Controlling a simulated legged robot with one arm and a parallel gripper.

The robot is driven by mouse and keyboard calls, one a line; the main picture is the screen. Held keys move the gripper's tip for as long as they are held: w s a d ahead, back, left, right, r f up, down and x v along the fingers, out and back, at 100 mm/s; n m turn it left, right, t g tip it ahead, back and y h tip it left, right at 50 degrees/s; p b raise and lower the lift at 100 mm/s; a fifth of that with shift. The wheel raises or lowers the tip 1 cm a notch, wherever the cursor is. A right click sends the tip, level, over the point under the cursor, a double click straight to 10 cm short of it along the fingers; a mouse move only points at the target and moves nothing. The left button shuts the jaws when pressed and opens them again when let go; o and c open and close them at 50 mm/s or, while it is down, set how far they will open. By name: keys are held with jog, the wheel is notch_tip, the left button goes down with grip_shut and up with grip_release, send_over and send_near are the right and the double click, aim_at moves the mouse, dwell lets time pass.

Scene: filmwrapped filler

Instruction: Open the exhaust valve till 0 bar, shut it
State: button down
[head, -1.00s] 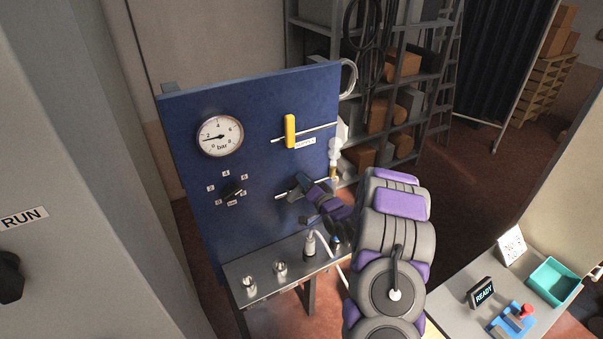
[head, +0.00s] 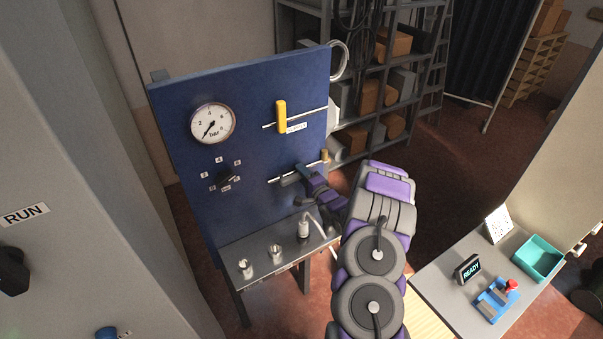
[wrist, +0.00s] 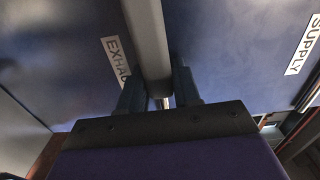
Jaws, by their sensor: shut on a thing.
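A blue panel (head: 176,140) carries a round gauge (head: 213,123); its needle points to the lower left, close to the 0 mark. In the wrist view, the EXHAUST label (wrist: 116,62) shows partly, its end hidden. My gripper (head: 296,176) is at the lower pipe (head: 274,180) of the panel. In the wrist view, my gripper (wrist: 159,98) is shut with a grey bar, the exhaust valve handle (wrist: 148,35), between its fingers. The handle's exact angle to the pipe is hard to tell in the head view.
The yellow supply handle (head: 281,117) stands upright across the upper pipe. A small dark knob (head: 228,177) is below the gauge. A metal shelf (head: 240,250) with fittings juts out below.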

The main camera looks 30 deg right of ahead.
jog(key=shift+d+f, duration=0.1)
jog(key=shift+f, duration=0.1)
jog(key=c, duration=1.3)
grip_release()
jog(key=o, duration=0.4)
jog(key=shift+d, duration=0.2)
jog(key=shift+s, duration=0.1)
jog(key=s, duration=0.5)
jog(key=s+b, duration=0.1)
jog(key=s, duration=1.1)
jog(key=shift+s+d+b, duration=0.1)
jog(key=shift+d+b, duration=0.25)
jog(key=shift+b, duration=0.05)
jog(key=shift+f, duration=0.1)
